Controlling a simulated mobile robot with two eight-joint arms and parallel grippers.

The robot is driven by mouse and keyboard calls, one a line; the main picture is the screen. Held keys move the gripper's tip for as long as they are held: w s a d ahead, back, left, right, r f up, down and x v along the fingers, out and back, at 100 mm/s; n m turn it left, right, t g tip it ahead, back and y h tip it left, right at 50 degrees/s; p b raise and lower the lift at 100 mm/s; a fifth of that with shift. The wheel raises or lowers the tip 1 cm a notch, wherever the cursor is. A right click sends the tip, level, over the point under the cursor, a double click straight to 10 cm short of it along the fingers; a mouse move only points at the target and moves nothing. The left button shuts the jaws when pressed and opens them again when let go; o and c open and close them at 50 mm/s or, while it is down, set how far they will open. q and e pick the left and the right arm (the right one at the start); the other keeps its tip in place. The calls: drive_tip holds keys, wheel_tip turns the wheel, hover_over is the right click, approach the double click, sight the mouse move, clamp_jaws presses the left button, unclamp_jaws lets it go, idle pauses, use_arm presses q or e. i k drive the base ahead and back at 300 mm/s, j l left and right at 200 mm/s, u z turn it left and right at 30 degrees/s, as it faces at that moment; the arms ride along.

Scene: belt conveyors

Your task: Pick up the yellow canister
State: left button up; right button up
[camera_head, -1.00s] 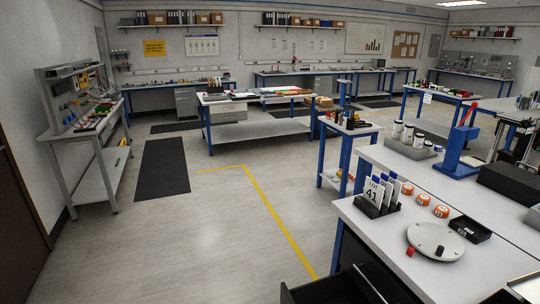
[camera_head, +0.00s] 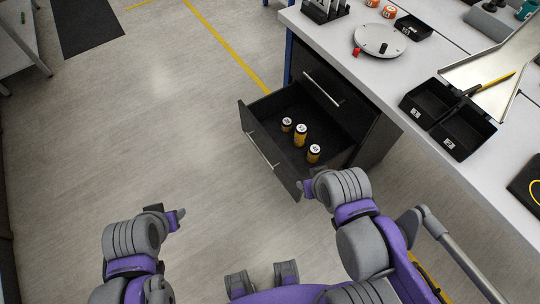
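Three yellow-and-black canisters with pale lids stand upright in an open dark drawer (camera_head: 262,106) under the bench. One canister (camera_head: 287,125) is at the back left, a taller one (camera_head: 300,135) is in the middle, and one (camera_head: 314,154) is nearest me. My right gripper (camera_head: 306,188) is just outside the drawer's front right corner, apart from the canisters. My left gripper (camera_head: 178,215) is over bare floor, well left of the drawer. Both look empty, but their finger gaps are too small to read.
The bench top (camera_head: 375,75) above the drawer carries a round grey plate (camera_head: 380,39), a small red piece (camera_head: 356,52) and black bins (camera_head: 463,132). A second, closed drawer (camera_head: 325,85) sits above the open one. The floor left of the drawer is clear.

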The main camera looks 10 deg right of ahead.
sight(302, 129)
drive_tip(key=z, duration=0.7)
drive_tip(key=j+z, duration=0.25)
drive_tip(key=z, duration=0.15)
drive_tip(key=j+z, duration=0.6)
drive_tip(key=z, duration=0.2)
drive_tip(key=j+z, duration=0.15)
drive_tip(key=j, duration=0.2)
drive_tip(key=k+j+z, duration=0.15)
drive_tip(key=j, duration=0.2)
drive_tip(key=j+z, duration=0.1)
drive_tip(key=j, duration=0.25)
drive_tip(key=k+j, duration=0.1)
drive_tip(key=j, duration=0.2)
drive_tip(key=k+j, duration=0.25)
drive_tip(key=j, duration=0.3)
drive_tip(key=z, duration=0.05)
